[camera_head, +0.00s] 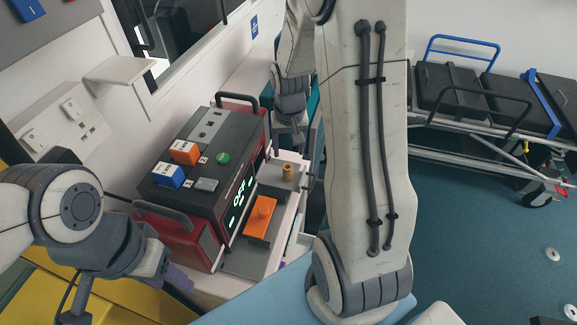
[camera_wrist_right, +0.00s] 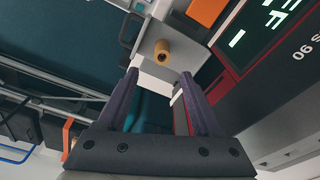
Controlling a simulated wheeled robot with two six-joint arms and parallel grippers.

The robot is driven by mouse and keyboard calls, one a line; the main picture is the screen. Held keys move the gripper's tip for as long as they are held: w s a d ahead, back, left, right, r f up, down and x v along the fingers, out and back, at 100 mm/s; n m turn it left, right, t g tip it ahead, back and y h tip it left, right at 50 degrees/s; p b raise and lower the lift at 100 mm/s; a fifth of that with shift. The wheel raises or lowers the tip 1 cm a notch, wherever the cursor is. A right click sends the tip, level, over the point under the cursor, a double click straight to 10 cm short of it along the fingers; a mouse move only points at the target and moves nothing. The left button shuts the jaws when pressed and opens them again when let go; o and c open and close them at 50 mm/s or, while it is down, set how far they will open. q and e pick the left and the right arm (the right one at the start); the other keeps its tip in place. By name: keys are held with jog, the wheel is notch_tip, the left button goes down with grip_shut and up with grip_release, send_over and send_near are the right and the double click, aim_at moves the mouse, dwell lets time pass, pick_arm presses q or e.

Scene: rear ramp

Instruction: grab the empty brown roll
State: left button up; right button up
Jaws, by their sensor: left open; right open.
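The brown roll (camera_head: 287,172) is a small tan cylinder with a hole in its end. It stands on a pale shelf (camera_head: 273,183) beside the dark device. In the right wrist view the roll (camera_wrist_right: 163,51) lies just beyond the fingertips, roughly between their lines. My right gripper (camera_wrist_right: 158,78) is open, its purple fingers apart with nothing between them. In the head view its fingers are not clear. My left gripper (camera_head: 178,277) is at lower left, in front of the device, with a purple finger partly showing; it is away from the roll.
The black and red device (camera_head: 205,160) with an OFF display stands left of the roll. An orange block (camera_head: 261,217) with a knob lies on a grey tray close to the roll. A stretcher (camera_head: 480,105) stands at right on open teal floor.

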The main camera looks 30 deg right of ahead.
aim_at(288, 166)
notch_tip(288, 166, down, 3)
jog(key=shift+w+f, duration=0.1)
jog(key=shift+f, duration=0.05)
jog(key=shift+f+p, duration=0.5)
jog(key=shift+p, duration=0.05)
jog(key=f, duration=0.2)
jog(key=f+p, duration=0.1)
jog(key=shift+w+f, duration=0.15)
jog(key=shift+w, duration=0.1)
jog(key=shift+w+f, duration=0.1)
jog(key=shift+f, duration=0.4)
grip_shut()
